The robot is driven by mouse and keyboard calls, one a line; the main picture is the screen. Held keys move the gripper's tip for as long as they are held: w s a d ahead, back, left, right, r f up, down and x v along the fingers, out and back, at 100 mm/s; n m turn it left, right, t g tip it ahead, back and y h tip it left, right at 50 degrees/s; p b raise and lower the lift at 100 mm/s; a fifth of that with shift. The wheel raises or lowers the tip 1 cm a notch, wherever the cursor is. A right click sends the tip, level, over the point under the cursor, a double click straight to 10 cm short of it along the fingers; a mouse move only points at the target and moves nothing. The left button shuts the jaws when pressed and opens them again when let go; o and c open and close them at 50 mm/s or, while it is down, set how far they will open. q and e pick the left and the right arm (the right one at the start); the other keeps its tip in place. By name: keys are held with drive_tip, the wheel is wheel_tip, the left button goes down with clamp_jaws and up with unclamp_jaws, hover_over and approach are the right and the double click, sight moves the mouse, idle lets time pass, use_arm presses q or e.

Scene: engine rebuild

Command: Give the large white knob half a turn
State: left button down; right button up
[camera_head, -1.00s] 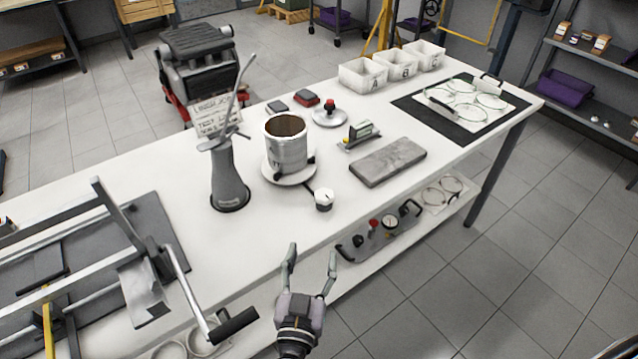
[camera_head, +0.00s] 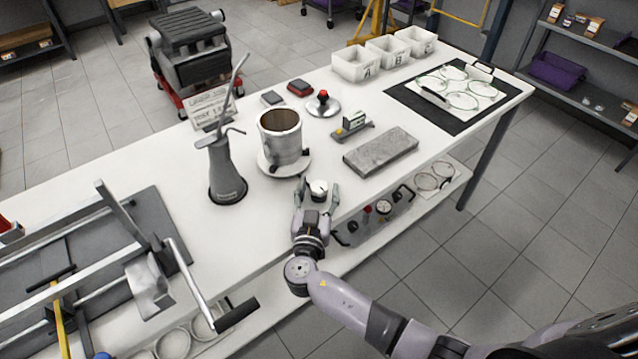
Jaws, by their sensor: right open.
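The large white knob (camera_head: 318,187) stands at the front edge of the white workbench, just in front of the metal cylinder (camera_head: 283,138) on its round white base (camera_head: 284,166). My right gripper (camera_head: 317,189) is open, with one finger on the left of the knob and one on its right. I cannot tell whether the fingers touch it. The gripper partly hides the knob's lower part. My left gripper is not in view.
A grey oil can (camera_head: 226,172) stands left of the cylinder. A grey stone block (camera_head: 381,151) and a small tool (camera_head: 352,127) lie to the right. A frame with a crank handle (camera_head: 236,313) fills the left front. A lower shelf holds gauges (camera_head: 383,207).

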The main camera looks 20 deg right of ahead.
drive_tip(key=shift+w+d, duration=0.3)
drive_tip(key=shift+w, duration=0.3)
drive_tip(key=shift+c, duration=0.5)
drive_tip(key=c, duration=1.1)
